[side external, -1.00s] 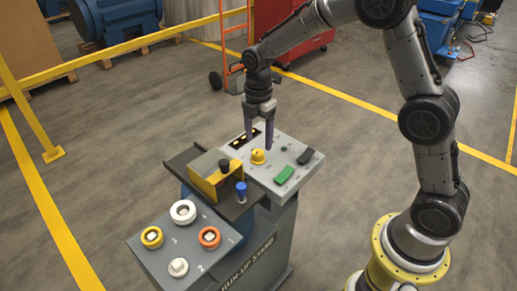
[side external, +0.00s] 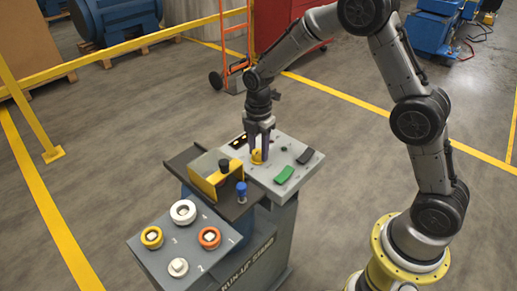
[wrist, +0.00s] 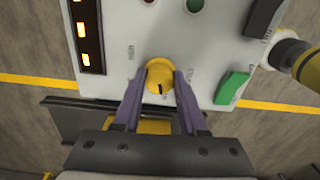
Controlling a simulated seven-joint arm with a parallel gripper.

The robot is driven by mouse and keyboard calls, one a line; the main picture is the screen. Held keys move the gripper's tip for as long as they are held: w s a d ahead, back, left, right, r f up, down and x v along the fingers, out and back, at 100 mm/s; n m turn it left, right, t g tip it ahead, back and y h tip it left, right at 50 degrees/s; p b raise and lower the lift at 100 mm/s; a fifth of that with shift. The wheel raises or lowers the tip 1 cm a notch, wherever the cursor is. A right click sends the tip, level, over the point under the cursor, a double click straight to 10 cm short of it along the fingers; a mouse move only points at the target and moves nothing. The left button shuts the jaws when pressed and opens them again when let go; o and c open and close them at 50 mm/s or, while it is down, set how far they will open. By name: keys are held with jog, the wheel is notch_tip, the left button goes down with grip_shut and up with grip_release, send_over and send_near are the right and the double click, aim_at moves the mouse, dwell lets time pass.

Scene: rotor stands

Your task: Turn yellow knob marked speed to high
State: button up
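The yellow knob (side external: 257,156) sits on the grey top panel of the stand. In the wrist view the knob (wrist: 160,75) has a dark mark on its side toward the bottom of the picture. Small lettering that looks like HIGH is printed to its left; more lettering on its right is partly hidden. My gripper (side external: 259,152) points down over the panel with its purple fingers around the knob. In the wrist view my gripper (wrist: 160,82) has one finger on each side of the knob, open, with narrow gaps seeming to show. Contact is hard to tell.
A green rocker switch (side external: 284,175) and a dark one (side external: 305,156) lie right of the knob. A lower panel (side external: 155,266) carries several round knobs. The panel has lit indicators (wrist: 82,30).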

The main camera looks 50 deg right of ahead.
grip_shut()
